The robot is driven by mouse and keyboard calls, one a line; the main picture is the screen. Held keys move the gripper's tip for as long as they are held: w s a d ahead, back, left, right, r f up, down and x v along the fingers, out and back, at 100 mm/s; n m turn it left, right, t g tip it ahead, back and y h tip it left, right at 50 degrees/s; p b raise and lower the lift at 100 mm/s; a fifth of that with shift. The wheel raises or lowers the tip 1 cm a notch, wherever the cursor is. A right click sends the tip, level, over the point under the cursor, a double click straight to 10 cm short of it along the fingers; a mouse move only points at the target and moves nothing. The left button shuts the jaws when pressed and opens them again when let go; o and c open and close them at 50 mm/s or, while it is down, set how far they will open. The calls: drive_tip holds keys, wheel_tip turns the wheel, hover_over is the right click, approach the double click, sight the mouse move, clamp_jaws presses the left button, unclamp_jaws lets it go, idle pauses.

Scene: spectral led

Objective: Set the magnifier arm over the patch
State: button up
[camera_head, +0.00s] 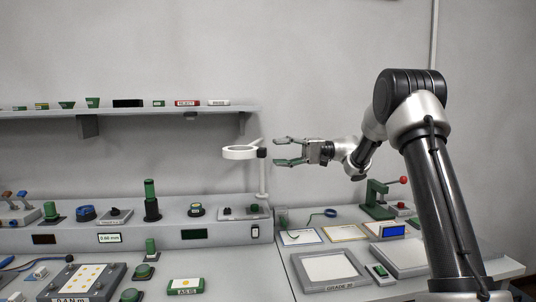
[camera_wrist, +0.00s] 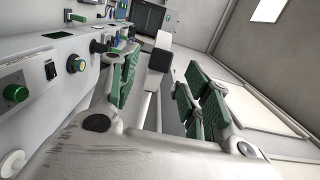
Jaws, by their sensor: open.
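The magnifier arm has a white ring head (camera_head: 240,152), a dark joint (camera_head: 262,152) and a thin white post (camera_head: 263,180) rising from the rear bench ledge. The ring points left in the head view. My gripper (camera_head: 290,151) is open and empty, level with the joint and just to its right, with its fingers pointing left. In the wrist view, a dark block with white ends (camera_wrist: 159,58) shows beyond and between the green-padded fingers (camera_wrist: 160,92); it looks like the magnifier's joint. No contact is visible. I cannot tell which surface is the patch.
A framed white panel labelled GRADE (camera_head: 331,268) lies on the right bench. A dark tray with a yellow-dotted sheet (camera_head: 87,277) lies on the left. A tall green-topped knob (camera_head: 151,200) stands on the ledge. A shelf (camera_head: 120,112) runs above; the air around the ring is clear.

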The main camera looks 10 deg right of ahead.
drive_tip(key=d, duration=0.6)
drive_tip(key=shift+w+d, duration=0.1)
